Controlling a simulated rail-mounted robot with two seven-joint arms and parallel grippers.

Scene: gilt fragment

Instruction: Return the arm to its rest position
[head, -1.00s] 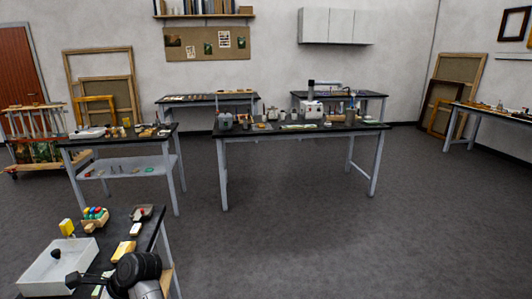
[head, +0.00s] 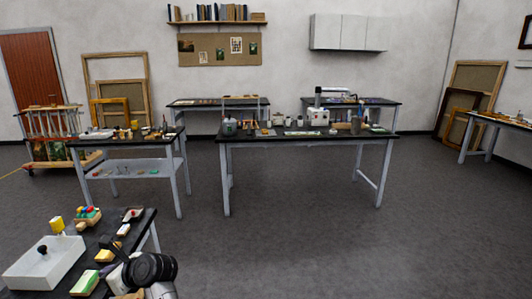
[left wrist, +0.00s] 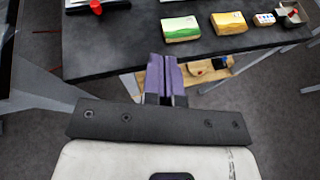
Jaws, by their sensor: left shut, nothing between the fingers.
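My left gripper shows in the left wrist view with its two purple fingers (left wrist: 162,60) pressed together and nothing between them. The fingers reach toward the front edge of a black-topped table (left wrist: 130,35), overlapping that edge in the picture. In the head view my left arm is at the lower left, beside the right edge of the same near table (head: 118,214). Its fingertips are too small and dark there to make out clearly. My right gripper is not in view.
A white bin (head: 45,265), a green-and-white block (head: 85,283), a yellow block (head: 105,256) and other small items lie on the near table. A wooden lower shelf (left wrist: 215,75) shows below its edge. A long workbench (head: 290,139) stands ahead, with open grey floor before it.

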